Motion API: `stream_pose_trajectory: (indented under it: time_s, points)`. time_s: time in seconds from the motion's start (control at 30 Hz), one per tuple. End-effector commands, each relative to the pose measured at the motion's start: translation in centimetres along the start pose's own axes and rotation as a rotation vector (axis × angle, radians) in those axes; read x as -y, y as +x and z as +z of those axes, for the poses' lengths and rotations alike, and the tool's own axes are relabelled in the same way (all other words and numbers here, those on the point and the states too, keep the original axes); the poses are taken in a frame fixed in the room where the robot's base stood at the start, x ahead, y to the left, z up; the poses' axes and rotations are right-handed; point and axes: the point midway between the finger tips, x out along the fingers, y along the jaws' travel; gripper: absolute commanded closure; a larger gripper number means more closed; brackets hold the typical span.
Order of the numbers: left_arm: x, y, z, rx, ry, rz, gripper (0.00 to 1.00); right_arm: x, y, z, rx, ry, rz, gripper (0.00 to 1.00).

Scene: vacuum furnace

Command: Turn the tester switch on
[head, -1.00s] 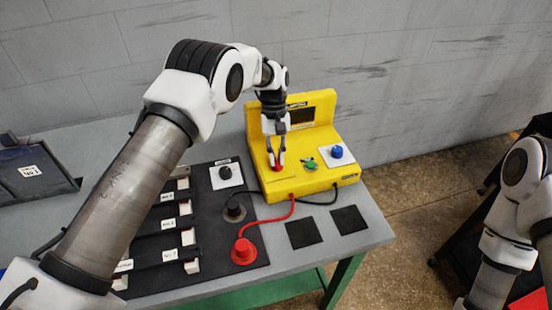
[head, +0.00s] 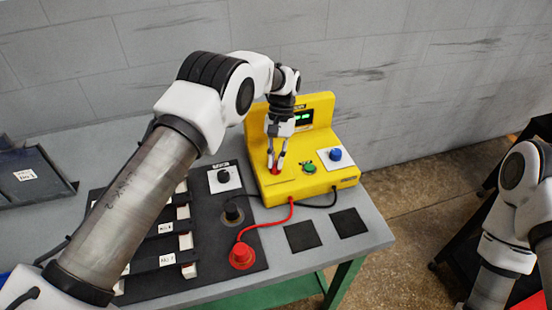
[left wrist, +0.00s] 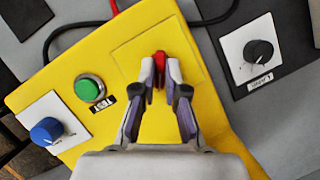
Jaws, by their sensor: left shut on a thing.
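The yellow tester (head: 317,184) stands on the grey table in the head view. Its dark display (head: 303,117) shows lit green characters. My left gripper (head: 276,169) is over the tester's sloped top, its fingers shut on the small red switch (left wrist: 160,62), which shows between the fingertips in the left wrist view. The switch's lower part is hidden by the fingers. A green button (head: 309,168) marked TEST and a blue knob (head: 335,155) on a white plate sit to the right of the gripper. My right gripper is out of view; only part of that arm shows at the right.
A black knob on a white plate (head: 224,179) lies left of the tester. A red plug (head: 242,256) and a black plug (head: 233,214) have cables to the tester. Two dark square pads (head: 302,236) lie in front. A dark bin (head: 33,180) is far left.

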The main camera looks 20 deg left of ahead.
Motion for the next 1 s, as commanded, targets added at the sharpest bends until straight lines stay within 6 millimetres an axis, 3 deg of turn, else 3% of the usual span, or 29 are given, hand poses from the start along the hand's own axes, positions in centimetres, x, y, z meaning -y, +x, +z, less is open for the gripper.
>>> stream_pose_trajectory:
  time_s: [0.1, 0.13, 0.2, 0.57, 0.83, 1.0]
  points:
    - [0.0, 0.5, 0.1, 0.008, 0.001, 0.0, 1.0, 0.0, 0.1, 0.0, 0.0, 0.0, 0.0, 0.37]
    - [0.0, 0.5, 0.1, 0.008, 0.001, 0.0, 0.82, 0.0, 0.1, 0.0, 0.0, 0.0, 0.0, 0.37]
    - [0.0, 0.5, 0.1, 0.008, 0.001, 0.0, 0.64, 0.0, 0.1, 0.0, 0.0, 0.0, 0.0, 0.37]
    - [0.0, -0.2, 0.0, 0.001, 0.0, 0.001, 0.64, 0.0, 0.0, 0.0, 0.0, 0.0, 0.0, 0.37]
    - [0.0, -5.1, -0.2, 0.001, 0.0, 0.001, 0.64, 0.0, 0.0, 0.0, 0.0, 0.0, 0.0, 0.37]
    - [0.0, -7.0, -0.2, 0.004, -0.001, 0.001, 0.64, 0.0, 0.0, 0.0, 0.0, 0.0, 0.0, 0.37]
